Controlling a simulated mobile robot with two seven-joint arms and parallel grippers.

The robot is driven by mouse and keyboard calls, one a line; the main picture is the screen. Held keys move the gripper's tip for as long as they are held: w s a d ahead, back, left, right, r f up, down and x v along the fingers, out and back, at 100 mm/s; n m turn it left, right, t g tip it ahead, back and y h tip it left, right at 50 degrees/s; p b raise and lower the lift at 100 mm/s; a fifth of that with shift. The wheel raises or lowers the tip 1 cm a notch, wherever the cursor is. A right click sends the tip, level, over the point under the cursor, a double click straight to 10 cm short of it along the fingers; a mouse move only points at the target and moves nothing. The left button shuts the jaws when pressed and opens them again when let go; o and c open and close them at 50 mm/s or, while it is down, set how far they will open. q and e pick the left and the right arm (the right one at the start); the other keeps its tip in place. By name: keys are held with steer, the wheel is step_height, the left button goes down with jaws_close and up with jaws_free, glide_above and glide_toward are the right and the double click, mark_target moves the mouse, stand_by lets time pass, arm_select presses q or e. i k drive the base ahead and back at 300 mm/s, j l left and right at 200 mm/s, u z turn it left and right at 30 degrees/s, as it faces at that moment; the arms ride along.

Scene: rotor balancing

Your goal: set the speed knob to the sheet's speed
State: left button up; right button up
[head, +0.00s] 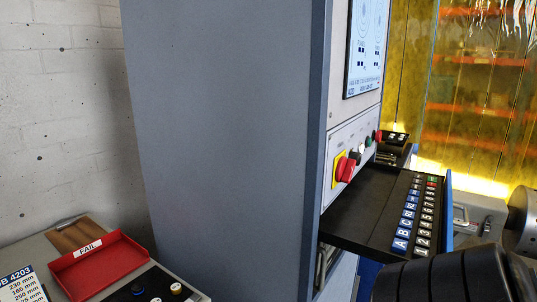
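The grey cabinet's control panel (351,150) is seen at a steep angle. It carries a large red rotary switch (345,169) on a yellow plate, a small dark knob or button (354,158), a white one, a green one (368,142) and a red one. I cannot tell which is the speed knob or read any setting. A printed sheet (20,286) headed "B 4203" at the lower left lists several mm values; its lower part is cut off and no speed is legible.
A screen (367,45) sits above the panel. A black shelf (362,213) with lettered and numbered keys (413,217) juts out below. A red "FAIL" tray (99,264) stands lower left. A dark ribbed body (440,278) fills the lower right.

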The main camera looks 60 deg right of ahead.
mark_target(357, 156)
steer(key=z, duration=2.3)
